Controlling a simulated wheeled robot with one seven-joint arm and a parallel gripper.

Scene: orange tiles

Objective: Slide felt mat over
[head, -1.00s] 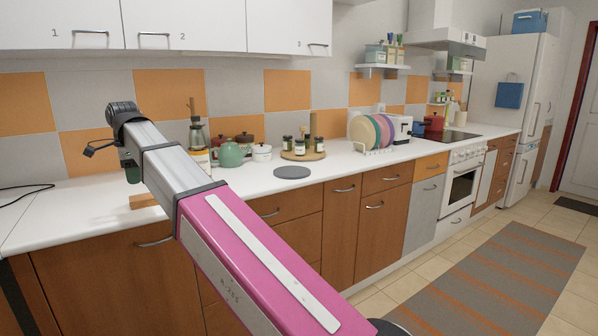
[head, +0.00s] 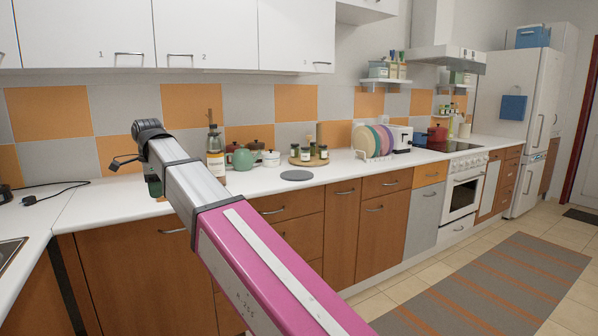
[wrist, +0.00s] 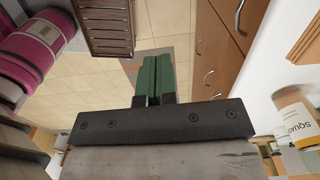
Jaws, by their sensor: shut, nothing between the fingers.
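The felt mat appears as a flat grey disc (head: 297,175) on the white counter, near its front edge. It lies in front of the round wooden board with jars. I do not make it out in the wrist view. My gripper (wrist: 150,66) points down in the wrist view, its green fingers shut together with nothing between them. In the head view my gripper (head: 153,186) is partly hidden behind my arm, left of the mat and well apart from it.
A bottle (head: 215,155) with a pale label stands between my arm and the mat; a labelled container (wrist: 297,118) shows close at right in the wrist view. Counter around the mat is clear.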

